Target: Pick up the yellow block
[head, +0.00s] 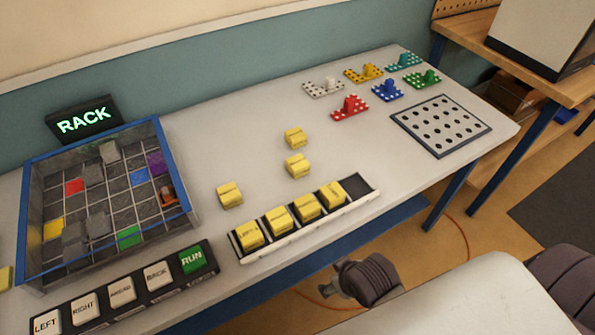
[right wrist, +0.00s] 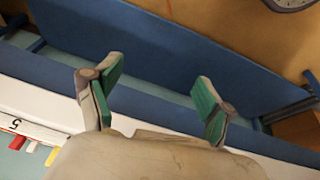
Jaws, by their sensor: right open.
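Several yellow blocks with printed labels are in the head view. One block (head: 230,194) lies on the white table left of centre, and two more (head: 297,164) (head: 295,138) lie farther back. Several others (head: 279,220) sit in a row in a narrow tray (head: 358,205), whose right end is an empty dark slot. Which block is meant cannot be told. My right gripper (head: 340,284) is beyond the table's front edge, right of and below the tray, touching no block. In the right wrist view its green-padded fingers (right wrist: 156,100) are apart with nothing between them. My left gripper is not in view.
A blue-rimmed grid crate (head: 106,138) holds coloured tiles at left, before a RACK sign (head: 84,119). A button panel (head: 125,288) lies in front. Studded pieces (head: 350,106) and a perforated plate (head: 442,125) are at right. The table's middle right is clear.

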